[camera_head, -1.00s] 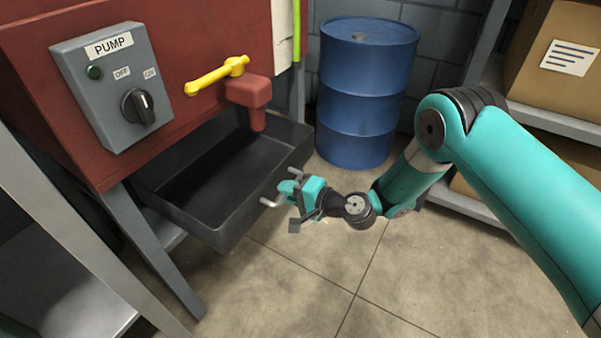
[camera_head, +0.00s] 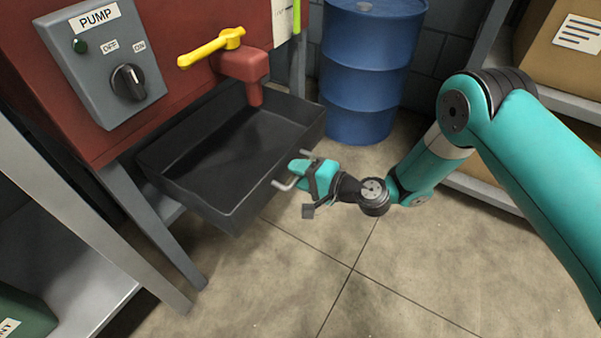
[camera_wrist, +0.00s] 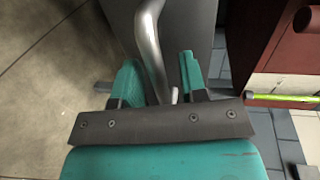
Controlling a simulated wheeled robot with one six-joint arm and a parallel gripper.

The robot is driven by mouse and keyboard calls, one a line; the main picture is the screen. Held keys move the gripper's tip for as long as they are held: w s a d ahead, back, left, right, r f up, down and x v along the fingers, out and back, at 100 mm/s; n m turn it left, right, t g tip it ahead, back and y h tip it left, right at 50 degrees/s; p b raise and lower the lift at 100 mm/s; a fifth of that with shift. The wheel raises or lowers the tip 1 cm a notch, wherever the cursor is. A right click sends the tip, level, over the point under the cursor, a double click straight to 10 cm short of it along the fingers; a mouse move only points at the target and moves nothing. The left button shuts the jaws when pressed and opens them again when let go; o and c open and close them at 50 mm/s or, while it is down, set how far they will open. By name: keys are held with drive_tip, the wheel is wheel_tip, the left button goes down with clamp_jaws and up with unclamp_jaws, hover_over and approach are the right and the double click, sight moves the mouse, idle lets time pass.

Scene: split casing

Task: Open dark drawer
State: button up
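The dark drawer (camera_head: 190,205) is a black open-topped tray below the red casing, pulled partly out and empty. Its bent grey metal handle (camera_head: 280,186) is on the front face on the right. The handle (camera_wrist: 150,40) also shows in the wrist view, running between the two teal fingers. Part of the handle is hidden by the fingers and the gripper's dark plate.
A grey pump box (camera_head: 100,60) with a black knob is on the red casing (camera_head: 40,90). A yellow lever (camera_head: 210,48) and a red spout (camera_head: 245,70) are above the drawer. A blue drum (camera_head: 365,75) stands behind. The floor (camera_head: 330,270) in front is clear.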

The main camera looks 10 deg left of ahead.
drive_tip(key=shift+d, duration=0.1)
drive_tip(key=b+v, duration=0.8)
drive_tip(key=v, duration=0.9)
drive_tip(key=shift+b, duration=0.4)
drive_tip(key=shift+s+d, duration=0.1)
drive_tip(key=shift+s, duration=0.05)
